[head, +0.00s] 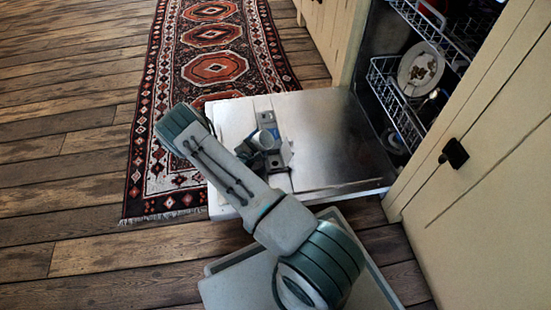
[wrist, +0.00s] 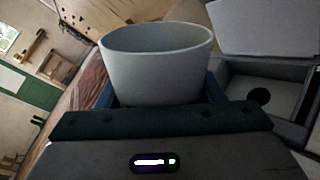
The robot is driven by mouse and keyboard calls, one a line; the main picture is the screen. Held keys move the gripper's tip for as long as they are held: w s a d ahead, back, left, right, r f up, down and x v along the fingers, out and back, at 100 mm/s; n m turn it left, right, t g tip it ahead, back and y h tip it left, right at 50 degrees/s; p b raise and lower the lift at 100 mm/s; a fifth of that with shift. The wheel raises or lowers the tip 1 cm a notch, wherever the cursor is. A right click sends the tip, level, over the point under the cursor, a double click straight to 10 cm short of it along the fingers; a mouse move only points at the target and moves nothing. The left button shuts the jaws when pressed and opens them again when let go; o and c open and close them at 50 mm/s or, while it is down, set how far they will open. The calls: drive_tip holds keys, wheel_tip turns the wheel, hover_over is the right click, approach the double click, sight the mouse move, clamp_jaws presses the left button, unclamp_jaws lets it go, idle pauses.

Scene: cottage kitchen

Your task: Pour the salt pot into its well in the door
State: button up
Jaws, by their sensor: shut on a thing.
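In the wrist view, a pale grey salt pot (wrist: 158,78) with a wide oval mouth is held between the blue fingers of my gripper (wrist: 160,92). My gripper is shut on it. The room appears tilted there; the pot's contents are not visible. The well (wrist: 283,88), a grey recess with a round dark spot, lies just right of the pot, apart from it in the picture. In the head view, my arm reaches over the open dishwasher door (head: 325,135), and the dispenser panel (head: 268,117) on the door is partly hidden by it.
Dishwasher racks (head: 398,105) with a plate (head: 420,70) stand at the right of the door. Cream cabinets (head: 480,150) flank the opening. A patterned rug (head: 212,68) lies on the wooden floor beyond the door; the floor at the left is clear.

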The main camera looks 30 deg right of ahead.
drive_tip(key=shift+d+m, duration=0.1)
drive_tip(key=shift+m, duration=0.3)
drive_tip(key=shift+r+m+y, duration=0.3)
drive_tip(key=shift+r+m, duration=0.1)
drive_tip(key=shift+m, duration=0.2)
drive_tip(key=shift+f+m, duration=0.25)
drive_tip(key=shift+m, duration=0.55)
drive_tip(key=shift+r+m+t+y, duration=0.3)
drive_tip(key=shift+r+m+y, duration=0.1)
drive_tip(key=shift+m, duration=0.2)
drive_tip(key=shift+s+d+f+m+y, duration=0.2)
drive_tip(key=shift+f+m+y, duration=0.15)
drive_tip(key=shift+m, duration=0.35)
drive_tip(key=shift+r, duration=0.2)
drive_tip(key=shift+s+d+r+m+t+p, duration=0.15)
drive_tip(key=shift+r+m+t+p, duration=0.25)
drive_tip(key=shift+m, duration=0.3)
drive_tip(key=shift+f, duration=0.25)
